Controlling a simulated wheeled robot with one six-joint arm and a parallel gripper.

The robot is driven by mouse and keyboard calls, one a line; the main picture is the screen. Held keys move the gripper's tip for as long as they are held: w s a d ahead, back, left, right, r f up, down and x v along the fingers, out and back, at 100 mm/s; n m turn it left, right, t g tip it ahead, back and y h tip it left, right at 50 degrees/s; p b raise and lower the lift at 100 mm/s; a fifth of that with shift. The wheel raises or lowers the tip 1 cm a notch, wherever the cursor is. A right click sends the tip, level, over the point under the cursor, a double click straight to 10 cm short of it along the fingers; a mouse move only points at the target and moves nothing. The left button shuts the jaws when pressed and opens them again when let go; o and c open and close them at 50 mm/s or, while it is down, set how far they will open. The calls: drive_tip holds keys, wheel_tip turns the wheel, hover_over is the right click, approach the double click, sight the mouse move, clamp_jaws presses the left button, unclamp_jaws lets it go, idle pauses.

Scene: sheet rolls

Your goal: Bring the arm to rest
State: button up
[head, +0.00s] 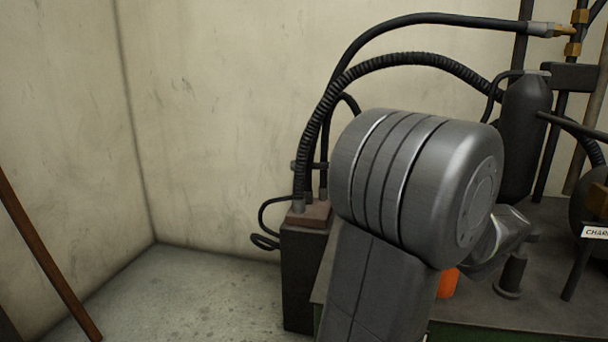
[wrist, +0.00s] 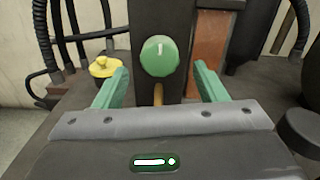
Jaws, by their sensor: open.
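My gripper (wrist: 160,70) shows in the wrist view with its two green fingers spread wide apart. A round green knob (wrist: 160,56) on a dark upright post shows in the gap between the fingers. No finger visibly touches the knob. Nothing is held between the fingers. In the head view my grey arm fills the middle, bent over the machine bench, and it hides much of what is behind it. The gripper's fingers cannot be made out there.
A yellow knob (wrist: 103,66) stands left of the fingers. Black hoses (head: 420,60) arch behind my arm. A dark cylinder (head: 526,135) stands on the bench (head: 540,310) at right. An orange object (head: 448,284) is partly hidden by my arm.

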drive_tip(key=x, duration=0.5)
drive_tip(key=shift+w, duration=0.25)
drive_tip(key=shift+d+f+n+b, duration=0.1)
drive_tip(key=shift+f+n+b, duration=0.1)
drive_tip(key=shift+n+b, duration=0.3)
drive_tip(key=shift+s+r+n, duration=0.1)
drive_tip(key=shift+s+n, duration=0.1)
drive_tip(key=shift+n, duration=0.3)
drive_tip(key=n+b, duration=0.1)
drive_tip(key=n, duration=0.2)
drive_tip(key=shift+b, duration=0.3)
drive_tip(key=n+b, duration=0.1)
drive_tip(key=n, duration=0.5)
drive_tip(key=shift+r, duration=0.15)
drive_tip(key=n, duration=0.6)
drive_tip(key=shift+r, duration=0.1)
drive_tip(key=n+p, duration=0.2)
drive_tip(key=n, duration=0.1)
drive_tip(key=shift+n+p, duration=0.3)
drive_tip(key=shift+n, duration=0.6)
